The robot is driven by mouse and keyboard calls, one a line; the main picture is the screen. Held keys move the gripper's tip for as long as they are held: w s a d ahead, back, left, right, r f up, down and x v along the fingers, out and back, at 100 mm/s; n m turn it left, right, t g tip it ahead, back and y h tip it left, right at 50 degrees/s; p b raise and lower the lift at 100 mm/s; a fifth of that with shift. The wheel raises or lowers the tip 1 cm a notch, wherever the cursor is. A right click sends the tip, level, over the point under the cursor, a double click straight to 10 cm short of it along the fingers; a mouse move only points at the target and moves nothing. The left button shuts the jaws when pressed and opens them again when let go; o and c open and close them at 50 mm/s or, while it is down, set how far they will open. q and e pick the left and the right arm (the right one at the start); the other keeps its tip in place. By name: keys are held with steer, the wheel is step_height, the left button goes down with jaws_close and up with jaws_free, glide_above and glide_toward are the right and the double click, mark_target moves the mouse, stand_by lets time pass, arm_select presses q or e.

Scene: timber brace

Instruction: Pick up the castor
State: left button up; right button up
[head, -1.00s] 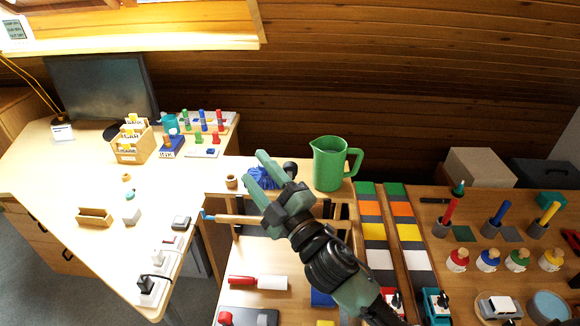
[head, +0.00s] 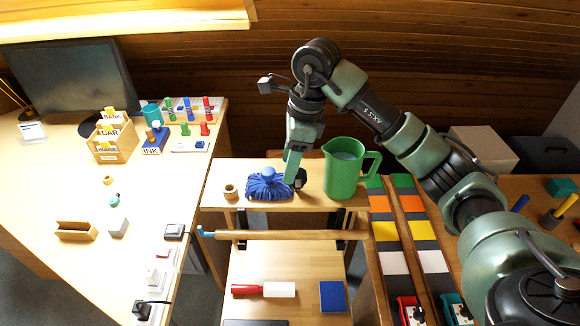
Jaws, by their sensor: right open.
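The castor (head: 300,179) is a small dark, rounded thing on the upper wooden shelf, between a blue mop head and a green jug. My right gripper (head: 292,176) points down at it from above, with its green fingers at the castor's left side, near the blue mop head. The gripper is open. The fingers overlap part of the castor, and I cannot tell whether they touch it or stand around it. My left gripper is not in view.
The blue mop head (head: 267,186) lies close on the left, with a small wooden ring (head: 230,191) beyond it. The green jug (head: 343,168) stands close on the right. A wooden pole (head: 285,235) runs along below the shelf's front edge.

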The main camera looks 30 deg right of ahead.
mark_target(297, 180)
steer(key=shift+d+r+h, duration=0.15)
steer(key=shift+d, duration=0.35)
steer(key=shift+d+r+h, duration=0.15)
steer(key=shift+d, duration=0.3)
steer(key=shift+w+d+f, duration=0.15)
steer(key=shift+d, duration=0.05)
step_height(297, 180, down, 2)
steer(key=shift+w+a+p, duration=0.15)
steer(key=shift+p, duration=0.4)
steer(key=shift+f+p, duration=0.35)
steer(key=shift+f, duration=0.05)
steer(key=f, duration=0.1)
steer(key=f+p, duration=0.1)
steer(key=f, duration=0.1)
steer(key=shift+s+f+p, duration=0.25)
steer(key=shift+s+p, duration=0.05)
steer(key=shift+p, duration=0.1)
steer(key=shift+w+f, duration=0.15)
steer(key=shift+f, duration=0.35)
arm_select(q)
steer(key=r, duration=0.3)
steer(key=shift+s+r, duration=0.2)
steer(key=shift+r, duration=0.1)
arm_select(e)
steer(key=shift+c, duration=0.3)
jaws_close()
steer(key=shift+r, duration=0.1)
